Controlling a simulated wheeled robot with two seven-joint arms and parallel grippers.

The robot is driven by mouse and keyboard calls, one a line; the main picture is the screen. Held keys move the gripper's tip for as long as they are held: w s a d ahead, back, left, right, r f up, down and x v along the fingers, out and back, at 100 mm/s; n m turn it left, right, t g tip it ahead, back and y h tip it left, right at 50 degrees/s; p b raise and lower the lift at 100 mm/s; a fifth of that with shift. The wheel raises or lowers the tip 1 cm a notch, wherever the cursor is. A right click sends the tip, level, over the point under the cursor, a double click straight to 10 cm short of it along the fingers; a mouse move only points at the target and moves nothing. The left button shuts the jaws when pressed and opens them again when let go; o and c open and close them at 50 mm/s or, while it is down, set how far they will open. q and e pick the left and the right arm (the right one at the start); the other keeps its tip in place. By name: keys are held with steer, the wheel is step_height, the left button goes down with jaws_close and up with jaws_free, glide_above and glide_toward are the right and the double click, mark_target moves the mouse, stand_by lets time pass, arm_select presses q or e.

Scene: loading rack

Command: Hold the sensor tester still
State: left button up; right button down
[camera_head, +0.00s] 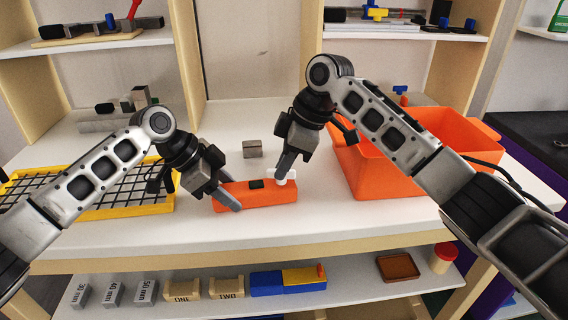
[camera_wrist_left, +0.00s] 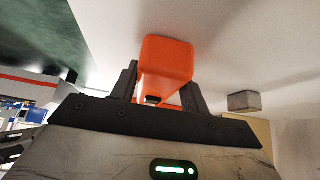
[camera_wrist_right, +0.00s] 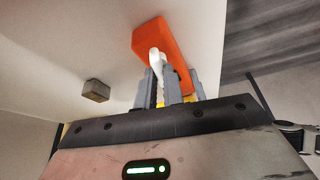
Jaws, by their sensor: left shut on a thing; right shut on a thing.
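The sensor tester (camera_head: 258,197) is a long orange block with a black patch on top and a white, rounded piece (camera_head: 284,176) near its right end. It lies on the white table; its orange body also shows in the left wrist view (camera_wrist_left: 166,58) and right wrist view (camera_wrist_right: 158,38). My left gripper (camera_head: 225,193) is shut on the orange body at its left end. My right gripper (camera_head: 284,168) is shut on the white piece, which shows between its fingers in the right wrist view (camera_wrist_right: 156,62). The fingers partly hide both ends.
A small grey block (camera_head: 252,149) stands just behind the tester. A large orange bin (camera_head: 382,180) is at the right and a yellow-framed black grid (camera_head: 130,211) at the left. The table in front of the tester is clear.

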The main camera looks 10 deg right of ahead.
steer(key=shift+n+g, duration=0.5)
steer(key=shift+n, duration=0.8)
arm_select(q)
steer(key=shift+a, duration=0.1)
arm_select(e)
steer(key=c, duration=1.5)
jaws_free()
steer(key=v, duration=1.2)
steer(key=shift+w, duration=0.1)
